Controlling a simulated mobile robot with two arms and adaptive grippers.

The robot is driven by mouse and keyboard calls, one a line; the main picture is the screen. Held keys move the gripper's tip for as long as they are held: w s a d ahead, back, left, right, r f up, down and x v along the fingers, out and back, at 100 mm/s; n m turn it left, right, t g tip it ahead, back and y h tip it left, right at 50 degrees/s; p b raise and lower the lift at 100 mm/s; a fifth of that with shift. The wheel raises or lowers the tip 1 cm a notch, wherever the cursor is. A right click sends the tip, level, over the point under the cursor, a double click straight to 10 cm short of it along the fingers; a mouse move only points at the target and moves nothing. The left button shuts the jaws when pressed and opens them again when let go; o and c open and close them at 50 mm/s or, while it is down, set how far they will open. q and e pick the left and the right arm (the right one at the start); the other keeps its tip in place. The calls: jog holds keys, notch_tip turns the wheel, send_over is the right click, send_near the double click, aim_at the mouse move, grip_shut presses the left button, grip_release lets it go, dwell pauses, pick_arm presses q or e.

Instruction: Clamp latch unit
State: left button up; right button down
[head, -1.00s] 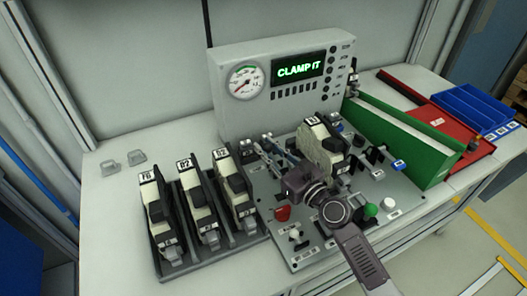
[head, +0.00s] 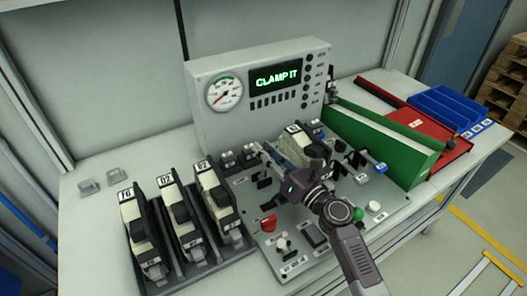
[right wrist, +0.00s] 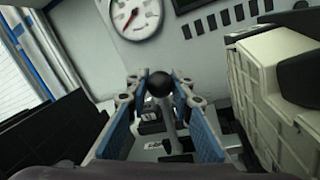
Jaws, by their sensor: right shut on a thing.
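A beige and black latch unit (head: 293,148) sits in the grey fixture plate (head: 250,195), partly hidden behind my right gripper. In the right wrist view its pale side (right wrist: 285,90) fills the right edge. My right gripper (head: 272,160) reaches over the plate to the left of the unit. In the right wrist view its blue fingers (right wrist: 160,105) are shut on a lever with a black ball knob (right wrist: 160,83). The lever stands roughly upright there. The clamp's contact with the unit cannot be made out. My left gripper is out of view.
A console (head: 205,125) with a gauge and a screen reading "CLAMP IT" stands behind the plate. Several similar units stand in a black rack (head: 203,265) at left. A green-walled chute (head: 375,140), red tray (head: 450,152) and blue bins (head: 440,105) are at right.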

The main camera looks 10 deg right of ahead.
jog(key=c, duration=1.7)
grip_release()
jog(key=shift+o, duration=0.2)
jog(key=v, duration=1.2)
jog(key=shift+d, duration=0.1)
